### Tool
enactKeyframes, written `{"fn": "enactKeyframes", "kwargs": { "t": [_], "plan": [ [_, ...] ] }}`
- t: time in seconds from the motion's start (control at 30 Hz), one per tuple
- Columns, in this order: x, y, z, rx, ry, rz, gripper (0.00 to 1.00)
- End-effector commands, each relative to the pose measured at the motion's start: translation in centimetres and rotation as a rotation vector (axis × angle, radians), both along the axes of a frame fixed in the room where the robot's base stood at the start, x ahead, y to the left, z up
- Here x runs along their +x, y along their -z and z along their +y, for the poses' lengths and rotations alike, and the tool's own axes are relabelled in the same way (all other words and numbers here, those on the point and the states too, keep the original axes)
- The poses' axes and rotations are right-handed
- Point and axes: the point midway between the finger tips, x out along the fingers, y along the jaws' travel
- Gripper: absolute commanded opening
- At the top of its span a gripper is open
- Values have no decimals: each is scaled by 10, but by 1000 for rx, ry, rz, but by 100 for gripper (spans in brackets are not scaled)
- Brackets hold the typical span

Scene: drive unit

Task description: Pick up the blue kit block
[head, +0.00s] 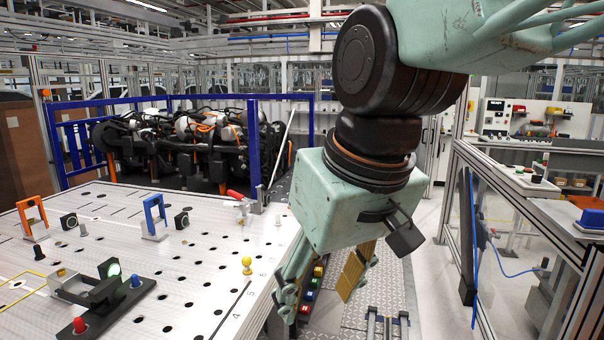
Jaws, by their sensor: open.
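A small blue block (311,295) sits in a narrow row of coloured blocks beyond the right edge of the perforated table. Yellow, red and green blocks are in the same row. My gripper (318,299) hangs above this row, pointing down. It is open and empty, with one finger to the left of the row and the gold-coloured pad to the right in the picture. The blue block shows between the fingers, apart from them as far as I can tell. The left finger hides part of the row's near end.
The white perforated table (200,255) fills the left, with blue and orange brackets, a yellow knob (247,264) and a black fixture (105,305). A railed bench (560,215) on the right carries another blue item (592,218).

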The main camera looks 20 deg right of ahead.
Motion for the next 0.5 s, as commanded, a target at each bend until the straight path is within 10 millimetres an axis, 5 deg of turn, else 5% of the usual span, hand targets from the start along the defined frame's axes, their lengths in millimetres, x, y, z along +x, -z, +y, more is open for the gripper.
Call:
{"fn": "enactKeyframes", "kwargs": {
  "t": [0.3,0.5],
  "plan": [
    [-64,14,-4,-6,28,2,50],
    [-90,21,-6,-11,39,5,50]
  ]
}}
